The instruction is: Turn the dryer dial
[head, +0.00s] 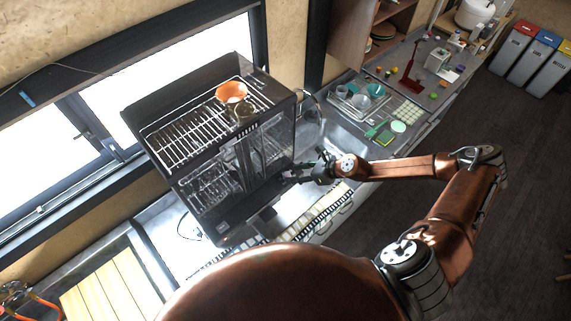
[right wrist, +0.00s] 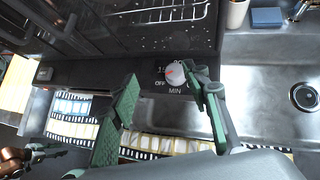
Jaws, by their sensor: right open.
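The dryer (head: 275,135) is a dark box with wire racks, standing on the counter; I see it from above in the head view. Its dial (right wrist: 176,75), a pale round knob with a red mark, sits on the dark front panel with OFF and MIN printed around it in the right wrist view. My right gripper (right wrist: 164,84) is open, its green fingers either side of the dial; the right finger is close to the knob, contact unclear. It also shows at the dryer's right front corner in the head view (head: 308,172). Copper and dark parts, apparently my left arm, show at the wrist view's lower left.
An orange bowl (head: 231,92) and a glass jar (head: 243,113) are on the dryer's top rack. A steel sink (head: 345,140) lies right of the dryer. Dishes and a red stand (head: 410,75) are farther along the counter. A wooden slatted board (head: 105,290) is at lower left.

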